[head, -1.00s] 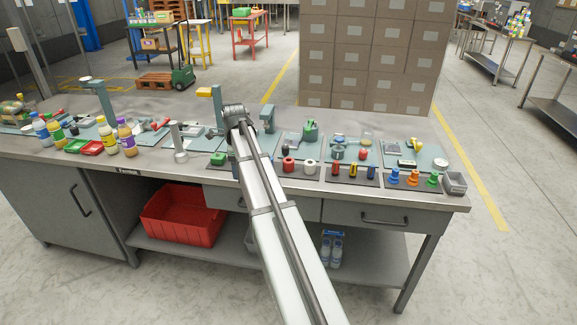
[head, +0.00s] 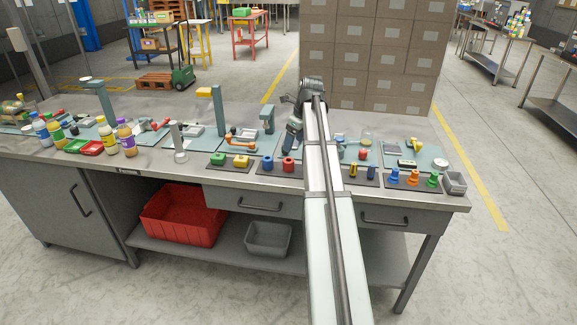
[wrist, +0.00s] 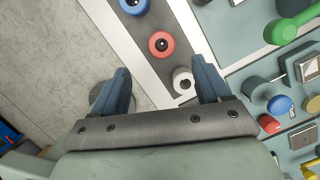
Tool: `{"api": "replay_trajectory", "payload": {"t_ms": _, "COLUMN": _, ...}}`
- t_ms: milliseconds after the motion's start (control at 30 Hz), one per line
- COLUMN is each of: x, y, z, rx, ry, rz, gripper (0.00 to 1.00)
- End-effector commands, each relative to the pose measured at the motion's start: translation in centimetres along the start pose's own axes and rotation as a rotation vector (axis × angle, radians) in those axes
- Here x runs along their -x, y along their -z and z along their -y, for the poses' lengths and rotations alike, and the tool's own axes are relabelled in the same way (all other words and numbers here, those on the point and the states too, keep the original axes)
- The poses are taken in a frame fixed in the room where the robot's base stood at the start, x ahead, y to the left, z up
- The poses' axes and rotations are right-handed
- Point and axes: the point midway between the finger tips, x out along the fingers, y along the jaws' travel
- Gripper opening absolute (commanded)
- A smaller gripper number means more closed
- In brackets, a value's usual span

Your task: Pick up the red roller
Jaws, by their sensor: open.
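The red roller (head: 288,163) stands on a dark strip near the bench's front edge, just left of my arm in the head view. In the wrist view the red roller (wrist: 161,44) shows from above, with a dark centre hole, just beyond the fingertips. My gripper (wrist: 160,64) is open and empty, with blue fingers. A white roller (wrist: 182,82) lies between the fingers in the picture, nearer the right one. A blue roller (wrist: 133,4) is cut off by the top edge. In the head view my arm hides the white roller.
The blue roller (head: 267,162) stands left of the red one. Green (head: 218,159) and yellow (head: 241,161) blocks stand further left. Fixtures stand behind the rollers. Yellow and blue pieces (head: 353,171) are to the right. The bench front edge is close.

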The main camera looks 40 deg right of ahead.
Motion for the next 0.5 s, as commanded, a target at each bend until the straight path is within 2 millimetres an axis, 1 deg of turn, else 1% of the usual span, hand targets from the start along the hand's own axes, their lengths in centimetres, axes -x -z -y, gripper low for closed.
{"api": "replay_trajectory", "payload": {"t_ms": 33, "x": -1.0, "y": 0.0, "z": -0.1, "rx": 0.001, "ry": -0.001, "rz": -0.001, "gripper": 0.76}}
{"api": "replay_trajectory", "payload": {"t_ms": 100, "x": -2.2, "y": 0.0, "z": -0.1, "rx": 0.001, "ry": -0.001, "rz": -0.002, "gripper": 0.76}}
{"api": "replay_trajectory", "payload": {"t_ms": 233, "x": -4.0, "y": 0.0, "z": 0.0, "rx": 0.001, "ry": 0.0, "rz": -0.001, "gripper": 0.76}}
{"api": "replay_trajectory", "payload": {"t_ms": 333, "x": -4.9, "y": 0.0, "z": 0.0, "rx": 0.001, "ry": 0.0, "rz": -0.001, "gripper": 0.76}}
{"api": "replay_trajectory", "payload": {"t_ms": 500, "x": -5.6, "y": 0.0, "z": 0.0, "rx": 0.002, "ry": 0.002, "rz": 0.0, "gripper": 0.76}}
